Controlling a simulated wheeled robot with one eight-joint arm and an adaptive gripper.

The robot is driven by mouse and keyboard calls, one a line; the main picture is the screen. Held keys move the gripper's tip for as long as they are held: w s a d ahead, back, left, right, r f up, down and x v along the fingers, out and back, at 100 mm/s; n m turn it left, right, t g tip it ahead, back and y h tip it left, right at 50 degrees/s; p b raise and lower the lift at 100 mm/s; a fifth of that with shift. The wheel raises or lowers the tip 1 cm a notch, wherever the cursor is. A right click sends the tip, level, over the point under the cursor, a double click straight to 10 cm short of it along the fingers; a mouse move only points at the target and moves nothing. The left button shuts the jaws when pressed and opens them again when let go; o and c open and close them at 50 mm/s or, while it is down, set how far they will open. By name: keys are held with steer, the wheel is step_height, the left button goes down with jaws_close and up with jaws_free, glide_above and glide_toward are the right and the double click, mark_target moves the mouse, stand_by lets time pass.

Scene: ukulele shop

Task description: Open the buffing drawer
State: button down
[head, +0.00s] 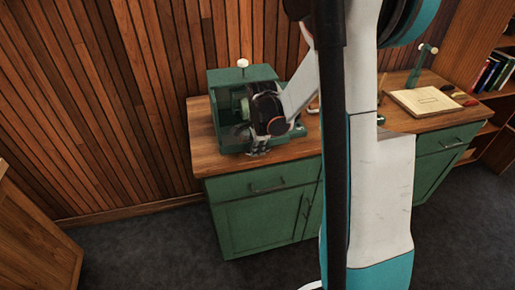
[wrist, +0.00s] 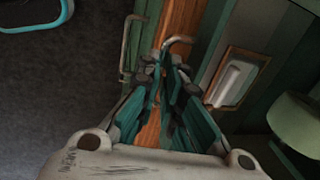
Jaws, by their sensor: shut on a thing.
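The green buffing machine (head: 225,80) stands on the left part of the wooden worktop. In the wrist view its green front (wrist: 215,45) runs along the right of my fingers. A curved metal handle (wrist: 179,39) shows at the fingertips over the wood strip; I take it as the buffing drawer's. My gripper (wrist: 163,65) is shut on this handle, with its teal fingers close together. In the head view my gripper (head: 257,149) is small and low at the machine's front, with my wrist above it. The drawer itself is mostly hidden, so I cannot tell whether it is out.
The wooden worktop (head: 300,147) tops a green cabinet (head: 255,215) with its own drawer handle (head: 268,187), also in the wrist view (wrist: 127,48). A framed pale switch (wrist: 233,82) sits beside my fingers. My arm hides the worktop's middle. Dark floor (head: 150,245) lies clear at left.

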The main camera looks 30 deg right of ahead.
steer(key=s, duration=0.1)
steer(key=s+a, duration=0.1)
steer(key=s, duration=0.3)
steer(key=shift+s+a+b, duration=0.15)
steer(key=shift+a+b, duration=0.1)
steer(key=shift+b, duration=0.05)
steer(key=c, duration=2.3)
jaws_free()
steer(key=shift+s, duration=0.25)
steer(key=o, duration=0.6)
steer(key=shift+w, duration=0.15)
steer(key=s+r+p, duration=0.1)
steer(key=r+p, duration=0.2)
steer(key=r, duration=0.2)
steer(key=r+p, duration=0.4)
steer(key=r, duration=0.1)
steer(key=s+r+p, duration=0.1)
steer(key=r+p, duration=0.3)
steer(key=r, duration=0.1)
steer(key=shift+s+a+r, duration=0.3)
steer(key=shift+s+a, duration=0.05)
steer(key=shift+a, duration=0.05)
steer(key=shift+s+a+r, duration=0.1)
steer(key=shift+s+r, duration=0.1)
steer(key=shift+r, duration=1)
steer(key=shift+s+r, duration=0.25)
steer(key=shift+r, duration=1)
steer(key=shift+s+a+r, duration=0.1)
steer(key=shift+s+r, duration=0.1)
steer(key=shift+r, duration=1)
